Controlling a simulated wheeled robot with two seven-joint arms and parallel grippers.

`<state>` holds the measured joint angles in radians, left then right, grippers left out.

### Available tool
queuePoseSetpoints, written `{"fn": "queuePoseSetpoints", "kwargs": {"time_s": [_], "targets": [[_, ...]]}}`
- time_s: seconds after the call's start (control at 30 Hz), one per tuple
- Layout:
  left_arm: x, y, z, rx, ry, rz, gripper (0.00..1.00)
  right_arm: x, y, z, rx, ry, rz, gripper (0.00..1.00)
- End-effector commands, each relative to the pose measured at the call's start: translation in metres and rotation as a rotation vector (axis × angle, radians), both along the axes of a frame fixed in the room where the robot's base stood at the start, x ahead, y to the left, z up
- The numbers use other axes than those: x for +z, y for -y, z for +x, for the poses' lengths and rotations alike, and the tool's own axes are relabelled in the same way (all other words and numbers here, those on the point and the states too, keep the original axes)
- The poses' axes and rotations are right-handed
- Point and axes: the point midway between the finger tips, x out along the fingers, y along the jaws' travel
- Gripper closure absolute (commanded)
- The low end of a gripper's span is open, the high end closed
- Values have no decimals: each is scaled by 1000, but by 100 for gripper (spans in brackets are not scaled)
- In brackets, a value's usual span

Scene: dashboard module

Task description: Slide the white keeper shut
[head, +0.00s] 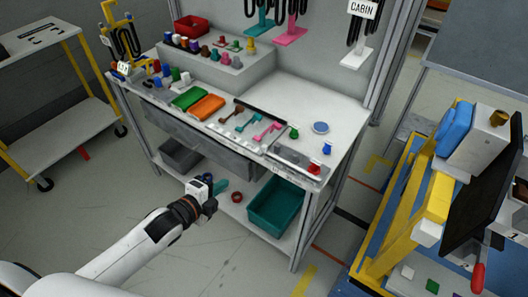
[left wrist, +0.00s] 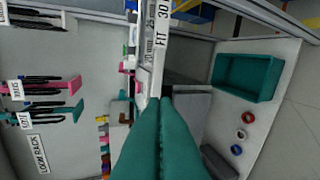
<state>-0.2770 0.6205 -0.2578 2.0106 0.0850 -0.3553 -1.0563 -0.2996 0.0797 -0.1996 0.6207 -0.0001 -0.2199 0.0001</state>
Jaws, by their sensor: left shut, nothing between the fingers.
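The dashboard module stands at the right of the head view, with a yellow beam (head: 405,232), a white box (head: 482,143) and a dark screen (head: 482,190). A white block (head: 428,233) sits at the side of the beam; I cannot tell whether it is the keeper, or whether the keeper is open or shut. My left gripper (head: 221,187) is in front of the workbench, well to the left of the module. Its teal fingers (left wrist: 160,102) are together and empty. The left wrist view does not show the module clearly. My right gripper is not in view.
The workbench (head: 335,108) holds several small parts, green (head: 188,98) and orange (head: 207,107) trays and tools. A teal bin (head: 276,205) is on its lower shelf. A cart (head: 60,125) stands at the left. Open floor lies between bench and module.

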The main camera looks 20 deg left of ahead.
Motion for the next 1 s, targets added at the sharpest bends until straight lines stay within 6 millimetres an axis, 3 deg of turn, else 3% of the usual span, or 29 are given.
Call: {"fn": "queuePoseSetpoints", "kwargs": {"time_s": [0.1, 0.2, 0.63, 0.77, 1.0], "targets": [[28, 11, -2, -53, 57, 39, 100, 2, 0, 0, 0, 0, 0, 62], [36, 15, -3, -71, 76, 53, 100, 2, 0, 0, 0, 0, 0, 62], [35, 16, 1, -70, 77, 54, 100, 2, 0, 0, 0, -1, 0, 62], [32, 21, 16, -69, 78, 52, 100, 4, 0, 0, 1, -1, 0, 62], [17, 38, 61, -69, 78, 51, 100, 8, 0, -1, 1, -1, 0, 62]]}}
